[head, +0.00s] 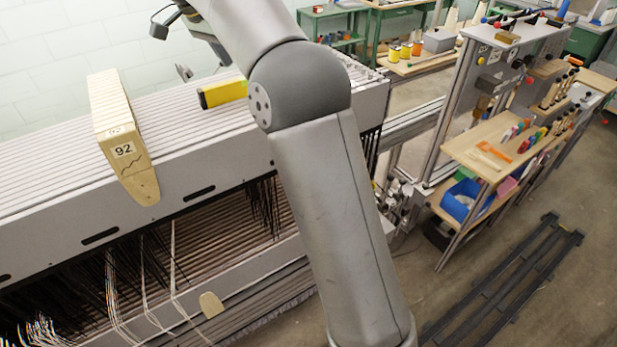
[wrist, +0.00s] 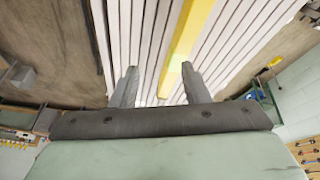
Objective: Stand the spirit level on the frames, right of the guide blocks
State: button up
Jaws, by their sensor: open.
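The yellow spirit level (head: 222,93) with a dark end is at the top of the pale frames (head: 60,185), right of the guide blocks (head: 123,135) marked 92. My arm hides its right part. In the wrist view the level (wrist: 190,35) runs nearly along the frame slats (wrist: 135,40), its near end between the fingers, closer to the right one. My gripper (wrist: 160,88) is open, its fingers apart with a gap on both sides of the level. Whether the level rests fully on the frames is unclear.
Dark and white warp threads (head: 140,285) hang below the frames. On the right stand a wooden shelf (head: 490,145) with tools and a blue bin (head: 466,200). Dark rails (head: 505,280) lie on the floor. Frame tops between the guide blocks and the level look clear.

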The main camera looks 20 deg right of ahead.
jog(key=s+n, duration=0.1)
jog(key=s, duration=0.1)
jog(key=s+f+n, duration=0.1)
jog(key=s, duration=0.2)
jog(key=s+n, duration=0.2)
jog(key=shift+s+d+f+y, duration=0.3)
jog(key=shift+d+f, duration=0.05)
jog(key=shift+d, duration=0.05)
jog(key=s+f+n+y, duration=0.1)
jog(key=s+f+n, duration=0.1)
jog(key=s+f, duration=0.4)
jog(key=s+d+f+n+y, duration=0.1)
jog(key=s+f+n, duration=0.2)
jog(key=s, duration=0.9)
jog(key=s+d+f+n+y, duration=0.1)
jog(key=s+f+n, duration=0.2)
jog(key=s+f, duration=0.6)
jog(key=shift+s+d+f+y, duration=0.15)
jog(key=shift+s+f+y, duration=0.2)
jog(key=shift+s, duration=0.15)
notch_tip(320, 180, down, 4)
jog(key=b, duration=0.3)
